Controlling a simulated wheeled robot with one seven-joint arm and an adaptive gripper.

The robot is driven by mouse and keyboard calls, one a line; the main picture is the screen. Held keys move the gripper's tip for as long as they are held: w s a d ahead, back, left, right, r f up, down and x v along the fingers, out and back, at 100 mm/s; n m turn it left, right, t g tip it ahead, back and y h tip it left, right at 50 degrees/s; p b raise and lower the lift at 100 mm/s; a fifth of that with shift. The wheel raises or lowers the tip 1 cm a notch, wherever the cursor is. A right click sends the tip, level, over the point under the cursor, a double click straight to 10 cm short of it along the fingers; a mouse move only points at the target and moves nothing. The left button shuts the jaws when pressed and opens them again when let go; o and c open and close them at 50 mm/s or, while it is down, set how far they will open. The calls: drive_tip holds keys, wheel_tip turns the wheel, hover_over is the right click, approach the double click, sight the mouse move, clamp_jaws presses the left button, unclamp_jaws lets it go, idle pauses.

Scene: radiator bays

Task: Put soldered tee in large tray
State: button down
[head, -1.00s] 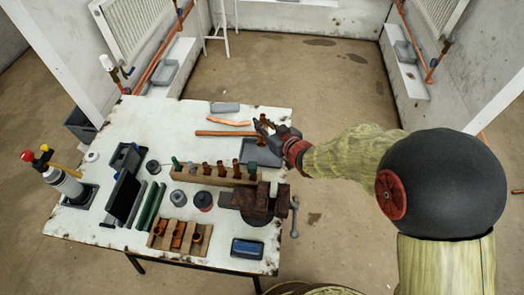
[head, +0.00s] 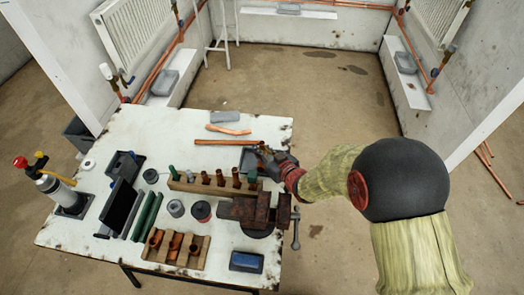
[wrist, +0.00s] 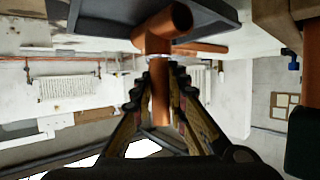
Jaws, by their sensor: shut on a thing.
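My gripper (head: 266,152) is shut on a copper soldered tee (wrist: 158,60). In the wrist view the fingers grip the tee's lower pipe, and its cross piece sticks out beyond the fingertips. In the head view the tee is small and mostly hidden by the gripper. The large tray (head: 246,158) is dark grey and lies on the table behind the vise. My gripper covers its right part. The tray's rim also shows in the wrist view (wrist: 95,18), close to the tee; whether they touch, I cannot tell.
A rusty vise (head: 262,210) stands in front of the tray. A wooden block (head: 212,185) with several upright fittings is at its left. A copper pipe (head: 222,142) and a small grey box (head: 225,117) lie behind. A wooden rack (head: 178,250) holds copper fittings.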

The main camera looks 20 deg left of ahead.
drive_tip(key=shift+f, duration=0.2)
drive_tip(key=c, duration=1.8)
unclamp_jaws()
drive_tip(key=shift+o, duration=0.2)
drive_tip(key=shift+r, duration=0.15)
drive_tip(key=shift+r, duration=0.15)
drive_tip(key=p+v, duration=0.2)
drive_tip(key=v, duration=1)
drive_tip(key=shift+p, duration=0.35)
